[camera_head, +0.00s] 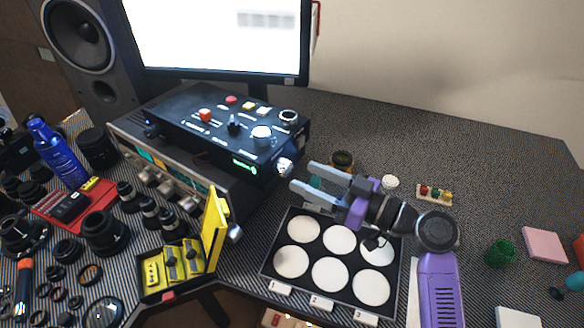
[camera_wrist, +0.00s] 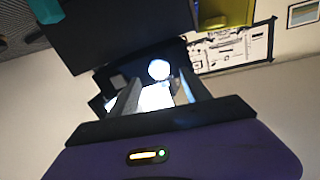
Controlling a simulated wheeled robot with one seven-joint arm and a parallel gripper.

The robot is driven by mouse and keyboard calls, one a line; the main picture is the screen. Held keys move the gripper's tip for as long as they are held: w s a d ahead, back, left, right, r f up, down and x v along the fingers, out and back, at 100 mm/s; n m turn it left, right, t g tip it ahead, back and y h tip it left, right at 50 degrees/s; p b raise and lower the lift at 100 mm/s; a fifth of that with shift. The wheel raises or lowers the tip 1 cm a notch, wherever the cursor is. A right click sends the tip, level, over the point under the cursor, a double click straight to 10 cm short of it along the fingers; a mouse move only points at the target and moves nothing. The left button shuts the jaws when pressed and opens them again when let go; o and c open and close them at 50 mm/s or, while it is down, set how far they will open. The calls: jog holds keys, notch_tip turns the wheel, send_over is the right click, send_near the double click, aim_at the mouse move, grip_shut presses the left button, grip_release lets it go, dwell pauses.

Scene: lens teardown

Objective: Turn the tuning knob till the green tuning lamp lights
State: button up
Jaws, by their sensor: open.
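A black control box (camera_head: 215,125) stands on top of a silver-faced unit. A pale, brightly lit round knob (camera_head: 284,166) sticks out of its right end; I take it as the tuning knob, though no label is readable. A small green lit strip (camera_head: 245,167) shows on the box's front; I cannot tell if it is the tuning lamp. My gripper (camera_head: 302,178) is open, its fingertips just right of the knob and seemingly apart from it. In the wrist view, a bright round shape (camera_wrist: 159,69), probably the knob, appears between the open fingers (camera_wrist: 160,78).
A black tray (camera_head: 268,262) with several white discs lies below my arm. A yellow upright panel (camera_head: 214,230) stands at its left. A monitor (camera_head: 215,40) stands behind the box. Lenses and a blue bottle (camera_head: 58,155) crowd the left. The back right of the table is mostly clear.

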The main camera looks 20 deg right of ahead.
aim_at(289, 169)
jog(key=shift+p+x, duration=0.35)
jog(key=shift+x, duration=2.25)
grip_shut()
